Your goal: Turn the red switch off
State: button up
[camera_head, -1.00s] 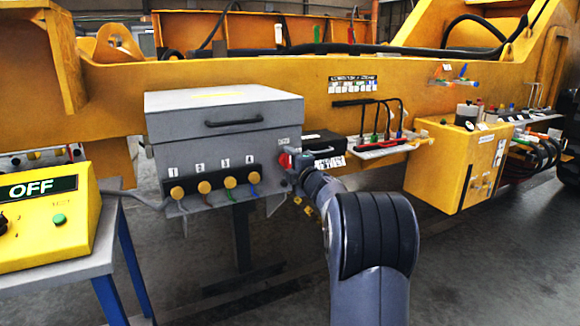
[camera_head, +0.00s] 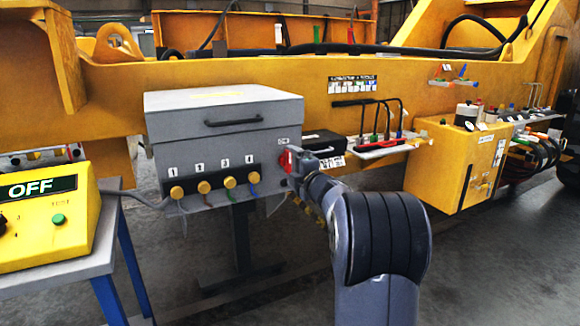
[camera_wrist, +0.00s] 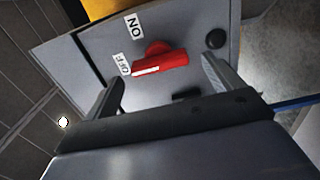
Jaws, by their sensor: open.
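The red switch (camera_wrist: 165,62) is a bar-shaped handle on the side of the grey box, seen close in the wrist view. My gripper (camera_wrist: 162,72) is open, with one finger on each side of the handle and a visible gap to both. In the head view the switch (camera_head: 284,160) shows at the box's right edge, partly hidden by my gripper (camera_head: 297,165).
The grey box (camera_head: 220,140) has several numbered yellow plugs on its front. A black knob (camera_wrist: 215,39) sits right of the switch. A yellow panel (camera_head: 45,225) reading OFF stands on a table at left. A yellow cabinet (camera_head: 450,165) hangs at right.

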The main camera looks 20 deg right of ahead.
aim_at(287, 161)
jog(key=s, duration=0.8)
jog(key=shift+s, duration=0.2)
jog(key=shift+d, duration=0.15)
jog(key=w, duration=1.1)
jog(key=shift+a, duration=0.2)
jog(key=shift+s, duration=0.15)
